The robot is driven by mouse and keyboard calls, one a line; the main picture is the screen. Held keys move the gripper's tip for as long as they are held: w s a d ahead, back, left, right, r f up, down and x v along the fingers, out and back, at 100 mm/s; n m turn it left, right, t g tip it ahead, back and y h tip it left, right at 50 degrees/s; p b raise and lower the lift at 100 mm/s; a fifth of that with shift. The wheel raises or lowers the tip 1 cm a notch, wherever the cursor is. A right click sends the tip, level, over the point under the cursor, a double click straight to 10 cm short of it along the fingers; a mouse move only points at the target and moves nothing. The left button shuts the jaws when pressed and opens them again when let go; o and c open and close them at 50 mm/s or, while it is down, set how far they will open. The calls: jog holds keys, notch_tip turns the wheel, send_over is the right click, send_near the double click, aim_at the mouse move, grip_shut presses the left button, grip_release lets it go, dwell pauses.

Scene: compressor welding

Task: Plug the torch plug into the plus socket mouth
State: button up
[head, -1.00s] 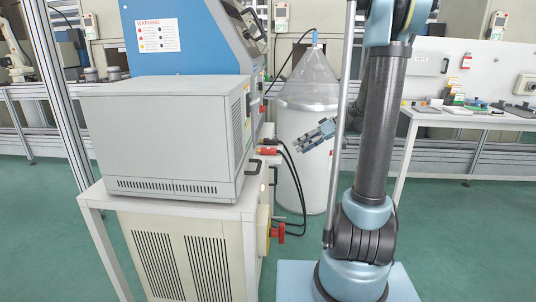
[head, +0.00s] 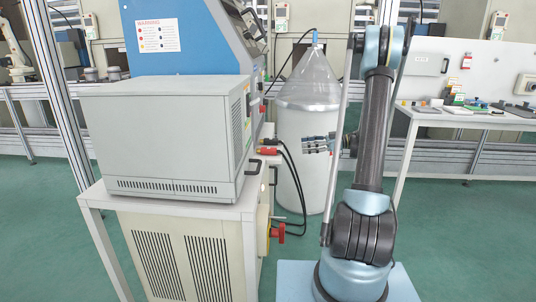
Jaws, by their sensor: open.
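My gripper (head: 307,146) is open and empty in the head view. It points left, roughly level, in front of the white drum. To its left, across a gap, a red plug-like connector (head: 269,151) and a dark one (head: 267,142) stick out from the right side of the welding machine. Black cables (head: 299,190) run from them and hang down in a loop. The connectors are too small to tell which is the torch plug. The plus socket mouth cannot be made out, as the machine's connector face is turned away from the camera.
A grey box (head: 165,135) stands on a white table (head: 95,200) at left. A red knob (head: 278,232) juts out from the lower cabinet. The white drum (head: 298,170) with a clear cone top stands behind my gripper. A side bench (head: 470,118) is at right.

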send_near(272, 148)
jog(key=a+f, duration=0.1)
jog(key=a, duration=0.4)
jog(key=shift+w+a+f, duration=0.1)
jog(key=shift+w+a, duration=0.05)
jog(key=shift+a, duration=0.7)
jog(key=shift+w+a+f, duration=0.1)
jog(key=shift+a, duration=0.75)
jog(key=shift+w+a+f, duration=0.1)
jog(key=shift+w+a, duration=0.05)
jog(key=shift+a, duration=0.7)
grip_shut()
